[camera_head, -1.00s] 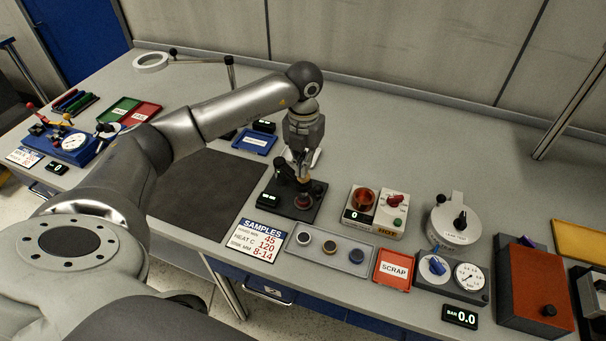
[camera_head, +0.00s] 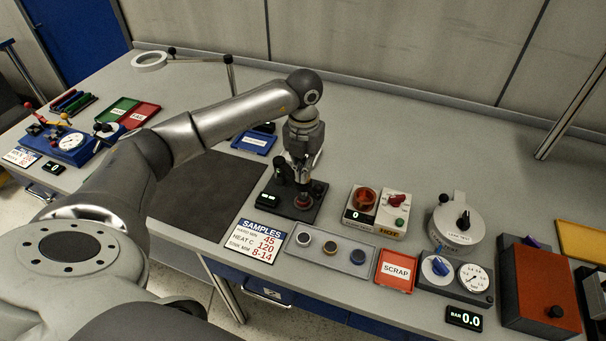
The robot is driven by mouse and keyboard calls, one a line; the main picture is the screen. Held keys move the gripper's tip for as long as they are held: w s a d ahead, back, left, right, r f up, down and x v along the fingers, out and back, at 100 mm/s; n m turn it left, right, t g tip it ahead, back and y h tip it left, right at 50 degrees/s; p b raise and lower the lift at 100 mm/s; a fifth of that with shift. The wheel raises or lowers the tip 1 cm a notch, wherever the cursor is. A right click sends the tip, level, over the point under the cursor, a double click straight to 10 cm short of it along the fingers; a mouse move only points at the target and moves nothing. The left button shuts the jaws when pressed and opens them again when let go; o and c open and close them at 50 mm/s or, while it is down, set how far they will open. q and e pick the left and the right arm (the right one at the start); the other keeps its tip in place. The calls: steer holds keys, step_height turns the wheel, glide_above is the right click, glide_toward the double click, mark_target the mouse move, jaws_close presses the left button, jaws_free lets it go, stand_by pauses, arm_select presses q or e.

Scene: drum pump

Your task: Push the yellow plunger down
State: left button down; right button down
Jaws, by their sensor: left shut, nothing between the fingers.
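My left gripper (camera_head: 302,194) is shut and empty, pointing down over a black device (camera_head: 270,203) near the middle of the bench. Its fingertips are at or just above a reddish round part (camera_head: 310,203) of that device; I cannot tell whether they touch. No yellow plunger can be made out there, and the gripper hides part of the device. A small yellow part (camera_head: 66,117) shows on a blue device (camera_head: 70,149) at the far left. My right gripper is not in view.
A SAMPLES card (camera_head: 262,240), a grey tray with several round samples (camera_head: 345,265) and a red SCRAP tray (camera_head: 396,270) lie in front. A white device with a red knob (camera_head: 385,213) stands to the right. The dark mat (camera_head: 205,190) at left is bare.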

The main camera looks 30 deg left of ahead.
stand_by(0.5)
arm_select(q)
steer(key=shift+r+p, duration=2.3)
steer(key=shift+r, duration=1.15)
steer(key=shift+f, duration=0.1)
